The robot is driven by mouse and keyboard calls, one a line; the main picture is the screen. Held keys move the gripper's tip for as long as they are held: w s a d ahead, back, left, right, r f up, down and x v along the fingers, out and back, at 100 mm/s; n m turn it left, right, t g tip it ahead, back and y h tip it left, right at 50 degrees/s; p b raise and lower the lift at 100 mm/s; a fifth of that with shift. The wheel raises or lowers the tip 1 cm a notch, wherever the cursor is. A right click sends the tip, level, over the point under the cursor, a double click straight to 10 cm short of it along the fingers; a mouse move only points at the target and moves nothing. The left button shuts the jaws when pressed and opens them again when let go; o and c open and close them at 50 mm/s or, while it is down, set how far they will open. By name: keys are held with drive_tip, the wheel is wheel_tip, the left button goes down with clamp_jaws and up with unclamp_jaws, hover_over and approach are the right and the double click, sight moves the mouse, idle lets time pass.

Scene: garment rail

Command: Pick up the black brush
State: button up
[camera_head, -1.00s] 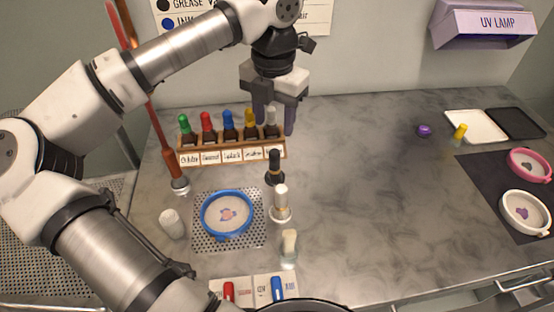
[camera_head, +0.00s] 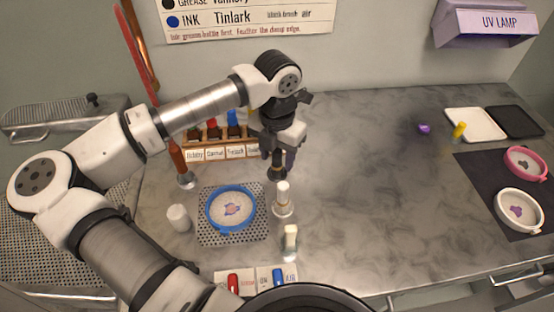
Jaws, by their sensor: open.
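The black brush (camera_head: 277,172) stands upright on the counter, right of the blue-rimmed hoop. Its lower part shows; its top is hidden behind my gripper (camera_head: 278,156). My gripper points down and is open, with its fingers at the brush's upper part. I cannot tell whether the fingers touch it. A white-topped brush (camera_head: 282,198) stands just in front of the black one, and a pale brush (camera_head: 290,240) stands nearer still.
A wooden rack (camera_head: 205,154) of colour-capped bottles stands behind to the left, partly covered by my arm. The blue-rimmed hoop (camera_head: 231,209) lies on a perforated plate, with a white cylinder (camera_head: 178,218) to its left. The counter's middle right is clear.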

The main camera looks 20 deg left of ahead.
drive_tip(key=shift+c, duration=0.3)
clamp_jaws()
drive_tip(key=shift+r, duration=0.15)
wheel_tip(320, 180, up, 20)
drive_tip(key=b, duration=0.3)
drive_tip(key=shift+f, duration=0.2)
